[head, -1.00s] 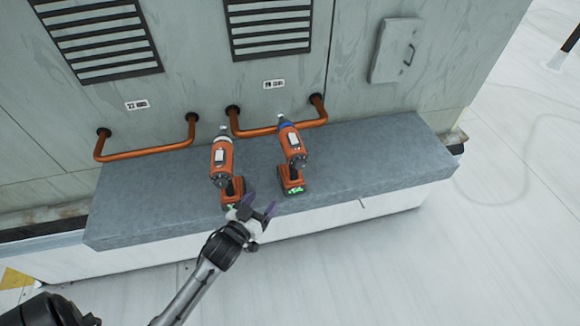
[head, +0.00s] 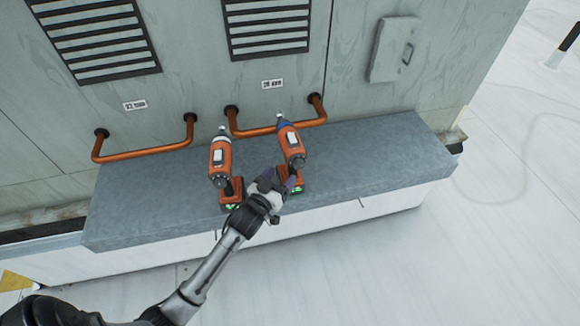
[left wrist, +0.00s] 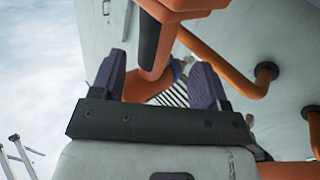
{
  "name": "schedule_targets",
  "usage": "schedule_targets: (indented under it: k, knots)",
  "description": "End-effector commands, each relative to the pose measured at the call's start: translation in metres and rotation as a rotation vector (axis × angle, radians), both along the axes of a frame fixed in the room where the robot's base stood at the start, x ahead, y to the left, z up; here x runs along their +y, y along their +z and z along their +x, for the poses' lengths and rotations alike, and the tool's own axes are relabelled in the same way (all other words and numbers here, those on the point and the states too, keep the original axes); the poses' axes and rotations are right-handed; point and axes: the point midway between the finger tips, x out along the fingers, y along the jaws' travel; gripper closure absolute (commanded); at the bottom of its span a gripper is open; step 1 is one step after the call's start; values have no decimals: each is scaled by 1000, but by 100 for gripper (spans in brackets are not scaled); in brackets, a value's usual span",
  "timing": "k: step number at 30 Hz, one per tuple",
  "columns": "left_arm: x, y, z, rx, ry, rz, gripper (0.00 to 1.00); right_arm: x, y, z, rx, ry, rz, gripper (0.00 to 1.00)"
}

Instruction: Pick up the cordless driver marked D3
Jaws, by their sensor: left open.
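Two orange cordless drivers stand on a grey ledge (head: 370,165). The left driver (head: 221,160) has a pale collar, the right driver (head: 291,147) a blue one. No D3 mark is legible on either. My left gripper (head: 281,181) is at the right driver's lower handle, just above its battery base, and partly covers it. In the left wrist view, my open purple-padded fingers (left wrist: 157,78) lie on either side of an orange and black driver part (left wrist: 158,50); I cannot tell whether they touch it. My right gripper is not in view.
Copper-coloured pipe handles (head: 145,153) stick out of the grey wall behind the drivers, one close behind the right driver (head: 262,132). Vent grilles (head: 268,28) and small labels are above. The ledge is clear to the right.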

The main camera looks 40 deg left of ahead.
Motion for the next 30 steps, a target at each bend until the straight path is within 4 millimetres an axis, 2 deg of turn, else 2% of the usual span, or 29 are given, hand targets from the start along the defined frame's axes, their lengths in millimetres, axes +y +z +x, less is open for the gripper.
schedule_targets:
  k: [3, 9, 19, 30]
  knots:
    - [0, 1, 18, -1, -1, 1, 31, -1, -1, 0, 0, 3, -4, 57]
    - [3, 0, 37, 0, -1, 0, 31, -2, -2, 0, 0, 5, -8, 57]
    - [3, 1, 41, 0, -1, 0, 31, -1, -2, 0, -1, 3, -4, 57]
    - [3, 1, 41, 0, -1, 0, 67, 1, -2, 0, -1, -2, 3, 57]
